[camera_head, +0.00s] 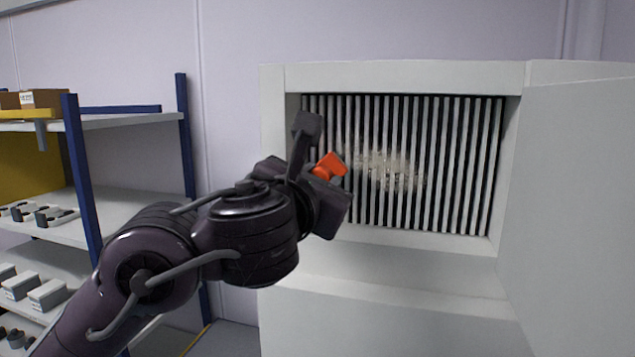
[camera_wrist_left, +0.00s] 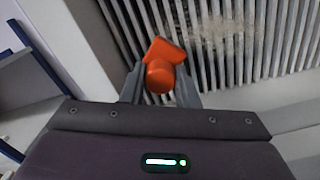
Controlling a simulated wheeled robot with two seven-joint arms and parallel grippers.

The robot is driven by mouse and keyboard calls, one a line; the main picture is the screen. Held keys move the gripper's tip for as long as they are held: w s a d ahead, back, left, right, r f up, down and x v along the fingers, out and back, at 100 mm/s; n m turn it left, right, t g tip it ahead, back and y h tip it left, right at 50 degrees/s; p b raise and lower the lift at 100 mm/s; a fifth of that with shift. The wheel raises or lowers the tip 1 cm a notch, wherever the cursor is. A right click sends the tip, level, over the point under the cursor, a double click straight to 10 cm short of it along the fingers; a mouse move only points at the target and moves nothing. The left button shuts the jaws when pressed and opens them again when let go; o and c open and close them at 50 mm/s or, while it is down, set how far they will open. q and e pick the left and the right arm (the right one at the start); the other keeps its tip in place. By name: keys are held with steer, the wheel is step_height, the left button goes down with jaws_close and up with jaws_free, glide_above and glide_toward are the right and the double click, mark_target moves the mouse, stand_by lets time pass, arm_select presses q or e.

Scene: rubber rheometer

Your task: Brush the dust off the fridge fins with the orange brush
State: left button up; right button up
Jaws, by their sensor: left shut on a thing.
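The orange brush (camera_head: 328,166) is held in my left gripper (camera_head: 318,170), in front of the left part of the fridge fins (camera_head: 455,165). It also shows in the left wrist view (camera_wrist_left: 162,66), between the fingers of my left gripper (camera_wrist_left: 160,88). The fins are upright pale slats in a recess of the white fridge (camera_head: 390,270). A patch of beige dust (camera_head: 390,170) lies on the middle fins, to the right of the brush; it shows at the top of the left wrist view (camera_wrist_left: 215,32). I cannot tell whether the bristles touch the fins. My right gripper is not in view.
A shelf rack with blue posts (camera_head: 82,180) stands at the left, holding a cardboard box (camera_head: 32,99) and several small parts. The fridge's white frame surrounds the fins, and a large white side panel (camera_head: 570,210) bounds the right.

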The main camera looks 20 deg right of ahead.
arm_select(q)
steer(key=shift+w+d, duration=0.3)
steer(key=shift+w, duration=0.15)
steer(key=shift+s, duration=0.1)
